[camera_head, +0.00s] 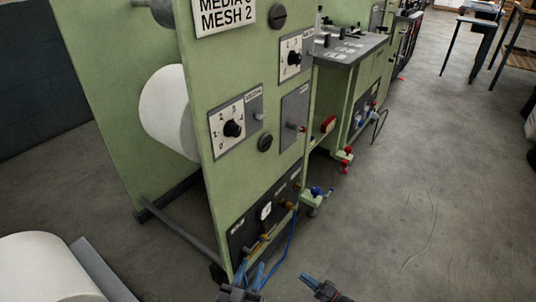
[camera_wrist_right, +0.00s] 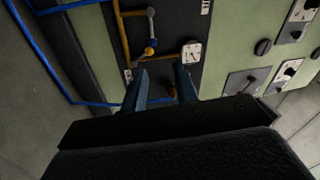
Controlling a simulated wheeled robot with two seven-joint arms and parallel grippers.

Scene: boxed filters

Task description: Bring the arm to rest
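My left gripper (camera_head: 249,272) is at the bottom of the head view, in front of the lower dark panel of the green machine. Its two blue fingers look apart, with nothing seen held. My right gripper (camera_head: 309,280) is to the right of it, over the grey floor, at the bottom edge. In the right wrist view the two blue fingers of the right gripper (camera_wrist_right: 162,76) stand apart and no object is held between them. The arms themselves are mostly out of the picture.
The green machine (camera_head: 240,70) with knobs and white rolls (camera_head: 168,110) stands close ahead. Its dark panel (camera_wrist_right: 175,35) carries brown and blue pipes and a gauge (camera_wrist_right: 191,52). A white roll (camera_head: 45,268) lies at bottom left. Open floor (camera_head: 430,200) is at right.

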